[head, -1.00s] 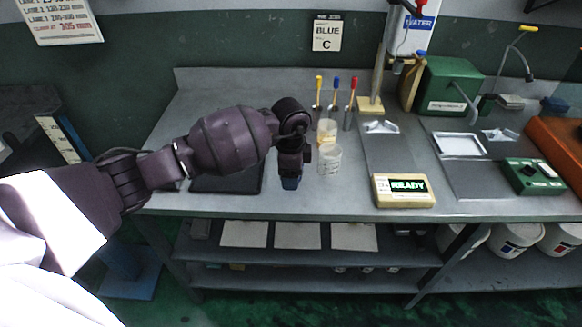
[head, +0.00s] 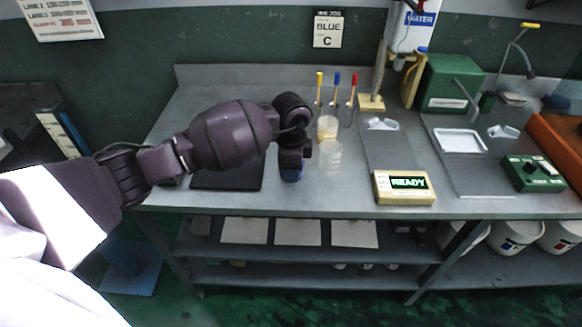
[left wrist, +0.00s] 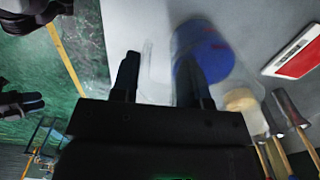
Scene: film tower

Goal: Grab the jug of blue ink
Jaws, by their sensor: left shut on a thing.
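The jug of blue ink (head: 291,174) shows at the tip of my left gripper (head: 293,160), above the front of the bench, mostly hidden by the gripper in the head view. In the left wrist view, my left fingers (left wrist: 158,78) stand apart with a clear part between them, and the blue body of the jug (left wrist: 205,52) shows blurred beside and behind one finger. My left gripper is shut on the jug.
A clear jug (head: 331,158) and a jug with yellowish contents (head: 327,127) stand close to the right of my left gripper. Several colour-tipped tools (head: 337,92) stand behind them. A READY box (head: 404,188) is at the front right. A dark mat (head: 225,177) lies at the left.

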